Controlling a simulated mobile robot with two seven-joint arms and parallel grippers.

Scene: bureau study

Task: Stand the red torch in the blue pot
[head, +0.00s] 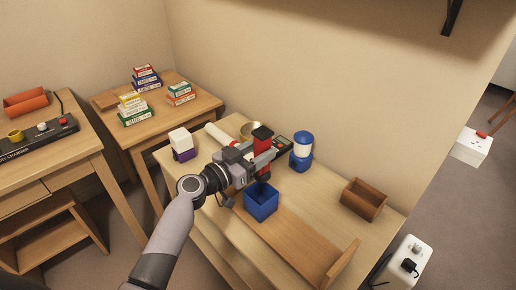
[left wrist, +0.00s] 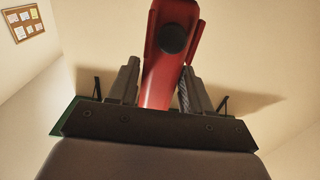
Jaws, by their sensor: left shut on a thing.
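The red torch (head: 262,144) is upright in my left gripper (head: 264,158), whose fingers are shut on it. In the left wrist view the red torch (left wrist: 166,60), with a round black button, sits between the two fingers of my left gripper (left wrist: 158,90). The blue pot (head: 261,204) is a square, open-topped box on the desk, just below and in front of the gripper. The torch is above and behind the pot's rim in the head view, apart from it. The torch's lower end is partly hidden by the gripper. My right gripper is not in view.
A blue and white lantern-like jar (head: 302,147) stands right of the torch. A wooden box (head: 363,199) is at the desk's right. A white and purple block pair (head: 181,144) stands at the left. A wooden board with an upright end (head: 300,243) lies in front of the pot.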

